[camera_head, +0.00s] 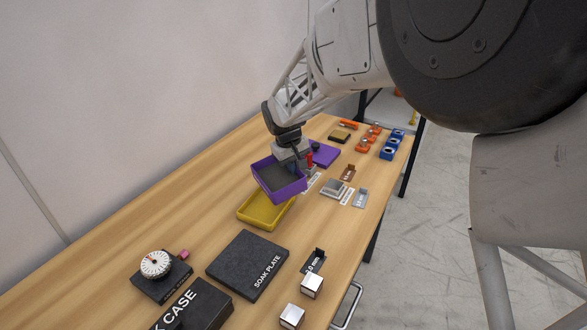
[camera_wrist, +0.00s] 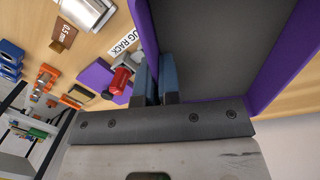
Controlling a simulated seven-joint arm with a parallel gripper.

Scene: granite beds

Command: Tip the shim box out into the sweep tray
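The purple box with a dark grey inside, which I take as the shim box (camera_head: 292,190), hangs tilted above the yellow tray, the likely sweep tray (camera_head: 259,222). My gripper (camera_head: 303,163) is at the box's far side. In the wrist view the purple wall of the box (camera_wrist: 145,28) runs down between the two blue-grey fingers (camera_wrist: 154,82), which are shut on it. I see no loose pieces on the part of the dark box floor in view. The visible part of the tray shows nothing in it; the rest is hidden behind the box.
A dark soak plate (camera_head: 247,264) lies in front of the tray, with a dial gauge (camera_head: 156,264) and a black case (camera_head: 196,308) nearer. Steel blocks (camera_head: 312,285) stand near the right edge. A purple rack (camera_head: 325,153) with a red plug is behind. The wood left of the tray is clear.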

